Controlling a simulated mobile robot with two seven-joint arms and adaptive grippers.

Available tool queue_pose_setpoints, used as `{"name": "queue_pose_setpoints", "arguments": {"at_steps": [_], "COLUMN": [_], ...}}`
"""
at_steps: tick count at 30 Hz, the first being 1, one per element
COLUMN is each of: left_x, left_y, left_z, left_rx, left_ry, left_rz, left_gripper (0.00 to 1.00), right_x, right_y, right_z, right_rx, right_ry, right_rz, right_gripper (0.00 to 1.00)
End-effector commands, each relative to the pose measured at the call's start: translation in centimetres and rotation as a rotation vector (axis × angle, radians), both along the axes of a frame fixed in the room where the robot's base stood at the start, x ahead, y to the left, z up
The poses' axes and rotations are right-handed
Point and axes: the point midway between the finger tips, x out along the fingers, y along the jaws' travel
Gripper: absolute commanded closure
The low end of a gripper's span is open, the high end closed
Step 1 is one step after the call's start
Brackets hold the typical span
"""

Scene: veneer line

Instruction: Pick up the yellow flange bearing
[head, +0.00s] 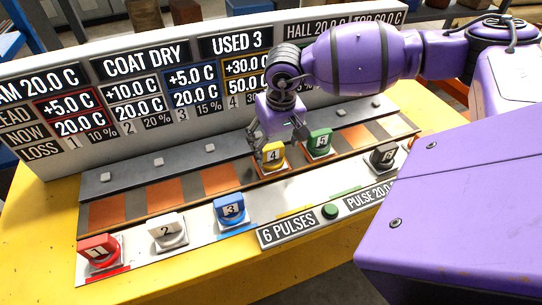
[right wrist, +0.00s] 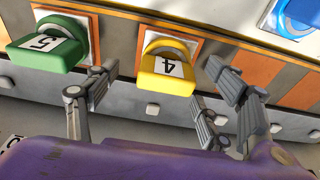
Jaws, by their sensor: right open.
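The yellow flange bearing (head: 273,155), marked 4, sits on an orange square of the panel's rear row. It also shows in the right wrist view (right wrist: 167,66), in the middle between the fingers. My right gripper (head: 278,137) is open and empty, just above and behind the bearing, with fingers spread to either side. In the right wrist view the gripper (right wrist: 161,72) has a visible gap on both sides of the bearing. My left gripper is not in view.
A green bearing (head: 318,142) marked 5 stands close beside the yellow one, near a finger. Red (head: 99,251), white (head: 167,232), blue (head: 230,209) and dark grey (head: 383,157) bearings stand along the front row. A sign wall (head: 130,95) rises behind. The rear row's left squares are bare.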

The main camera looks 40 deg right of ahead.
Motion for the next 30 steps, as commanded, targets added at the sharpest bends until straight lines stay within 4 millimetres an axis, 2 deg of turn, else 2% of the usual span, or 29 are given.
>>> {"name": "queue_pose_setpoints", "arguments": {"at_steps": [3, 7, 16, 30], "left_x": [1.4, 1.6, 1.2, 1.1], "left_y": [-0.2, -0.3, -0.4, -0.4], "left_z": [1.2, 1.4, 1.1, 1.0], "left_rx": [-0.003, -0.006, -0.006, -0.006], "left_ry": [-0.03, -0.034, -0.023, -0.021], "left_rz": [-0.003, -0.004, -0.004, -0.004], "left_gripper": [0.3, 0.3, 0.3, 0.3], "right_x": [0.7, 0.8, 0.9, 0.8], "right_y": [0.5, 0.3, 0.3, 0.2], "right_z": [-1.6, -3.2, -3.8, -3.9], "right_rx": [0.002, 0.001, 0.002, 0.002], "right_ry": [0.0, 0.0, -0.002, 0.001], "right_rz": [0.0, -0.003, -0.003, -0.003], "right_gripper": [0.25, 0.25, 0.25, 0.87]}}
